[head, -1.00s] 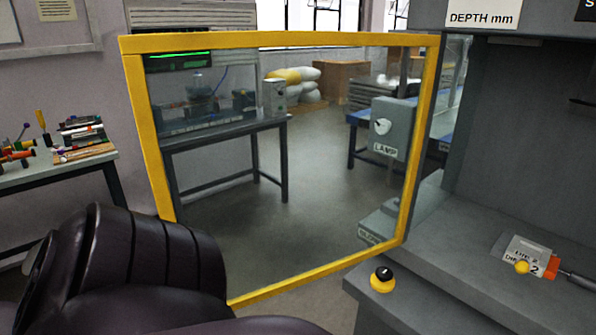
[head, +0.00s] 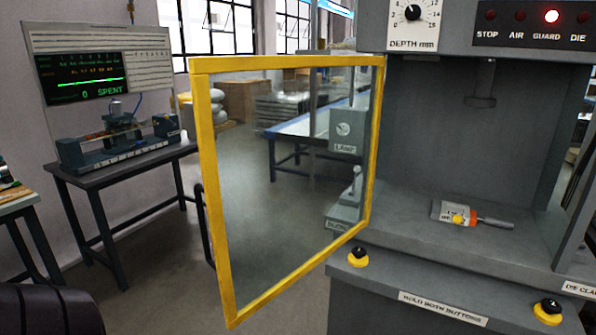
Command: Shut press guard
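The press guard (head: 212,190) is a clear panel in a yellow frame, in the middle of the head view. It stands open, swung out from the left side of the grey press (head: 420,180), with its right edge against the press. A dark curved bar (head: 206,225), perhaps a handle, shows at its free left edge. The press opening is uncovered. The GUARD lamp (head: 552,16) on the panel above is lit. A dark part of my arm shows at the bottom left, apart from the guard. Neither gripper is in view.
Yellow-and-black buttons (head: 358,257) (head: 547,309) sit on the press front. A bench (head: 110,185) with a test rig stands at the left. The floor between bench and guard is clear.

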